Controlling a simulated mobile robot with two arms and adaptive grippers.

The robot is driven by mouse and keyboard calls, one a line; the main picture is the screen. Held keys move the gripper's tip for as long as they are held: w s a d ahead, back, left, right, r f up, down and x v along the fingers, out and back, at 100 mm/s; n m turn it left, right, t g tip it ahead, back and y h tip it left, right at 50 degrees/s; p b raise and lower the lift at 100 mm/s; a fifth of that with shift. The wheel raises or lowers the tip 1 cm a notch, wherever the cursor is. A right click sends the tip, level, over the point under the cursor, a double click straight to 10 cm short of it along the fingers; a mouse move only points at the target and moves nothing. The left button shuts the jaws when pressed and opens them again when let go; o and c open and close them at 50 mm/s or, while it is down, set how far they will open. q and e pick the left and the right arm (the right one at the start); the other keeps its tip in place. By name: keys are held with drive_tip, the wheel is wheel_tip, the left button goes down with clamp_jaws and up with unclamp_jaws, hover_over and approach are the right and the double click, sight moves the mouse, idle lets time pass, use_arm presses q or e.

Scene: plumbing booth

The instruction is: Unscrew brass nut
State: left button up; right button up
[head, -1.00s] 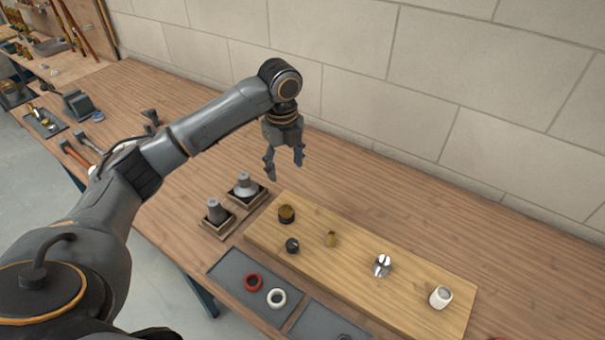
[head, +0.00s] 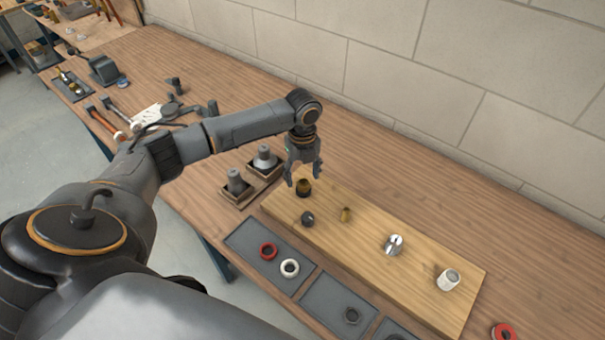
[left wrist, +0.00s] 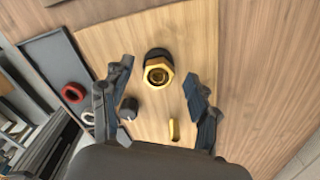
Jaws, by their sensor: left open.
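The brass nut (left wrist: 158,73) sits on a dark round fitting on the wooden board (head: 370,230). In the head view the nut and its fitting (head: 304,187) are at the board's far left end. My left gripper (head: 304,183) is open and empty, pointing down above that end. In the left wrist view its two fingers (left wrist: 160,100) are spread apart, with the nut ahead between them and not touched. My right gripper does not show.
On the board stand a dark knob (head: 308,219), a small brass piece (head: 346,214), a chrome fitting (head: 394,245) and a white cylinder (head: 448,280). A grey tray holds a red ring (head: 268,251) and a white ring (head: 289,268). Two grey cones stand left of the board.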

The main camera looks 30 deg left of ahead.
use_arm(q)
drive_tip(key=shift+f, duration=0.7)
drive_tip(key=c, duration=1.3)
drive_tip(key=shift+o, duration=0.2)
drive_tip(key=shift+s+r+n+p, duration=0.1)
drive_tip(key=shift+n+p, duration=1.05)
drive_tip(key=shift+s+r+n+p, duration=0.1)
drive_tip(key=shift+n+p, duration=1.05)
drive_tip(key=shift+n+p, duration=0.35)
drive_tip(key=shift+n, duration=0.05)
drive_tip(key=shift+s+n+p, duration=0.15)
drive_tip(key=shift+n+p, duration=1.5)
drive_tip(key=shift+n, duration=0.75)
